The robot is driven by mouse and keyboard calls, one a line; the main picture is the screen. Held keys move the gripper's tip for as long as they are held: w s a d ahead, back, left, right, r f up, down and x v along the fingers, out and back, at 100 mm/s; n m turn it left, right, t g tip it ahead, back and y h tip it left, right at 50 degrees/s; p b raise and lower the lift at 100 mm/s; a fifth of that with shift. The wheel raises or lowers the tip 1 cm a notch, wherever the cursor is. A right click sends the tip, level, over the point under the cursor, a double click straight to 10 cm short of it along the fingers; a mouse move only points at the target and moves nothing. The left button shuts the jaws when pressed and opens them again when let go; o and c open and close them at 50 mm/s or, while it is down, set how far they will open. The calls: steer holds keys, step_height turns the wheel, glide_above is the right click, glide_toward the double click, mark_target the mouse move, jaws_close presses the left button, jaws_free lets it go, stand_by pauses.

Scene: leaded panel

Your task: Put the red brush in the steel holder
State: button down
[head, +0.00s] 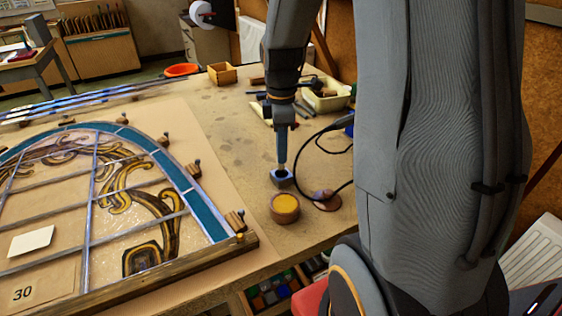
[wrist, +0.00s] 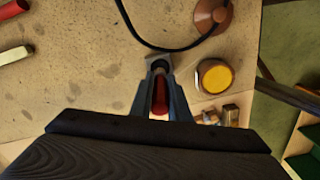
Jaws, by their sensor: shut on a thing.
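My gripper (wrist: 159,84) is shut on the red brush (wrist: 159,100), whose red handle shows between the two fingers in the wrist view. The pale lower end of the brush points at the small square grey steel holder (wrist: 154,59). In the head view my gripper (head: 282,160) hangs straight down, right over the steel holder (head: 280,179) on the bench. The brush's end appears at or in the holder's opening; how deep it sits is hidden. The brush looks upright.
A round tin of yellow stuff (head: 285,207) stands close by the holder. A brown disc-shaped base with a black cord (head: 326,199) lies to its right. The leaded panel (head: 110,200) covers the left side. A cream tray (head: 325,98) stands farther back.

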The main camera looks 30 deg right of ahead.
mark_target(282, 168)
steer(key=shift+f+p, duration=0.5)
steer(key=shift+f, duration=1.8)
steer(key=shift+f, duration=0.15)
steer(key=c, duration=1.7)
jaws_free()
steer(key=shift+o, duration=0.2)
step_height(282, 168, up, 12)
steer(key=b, duration=0.3)
steer(key=shift+r, duration=0.25)
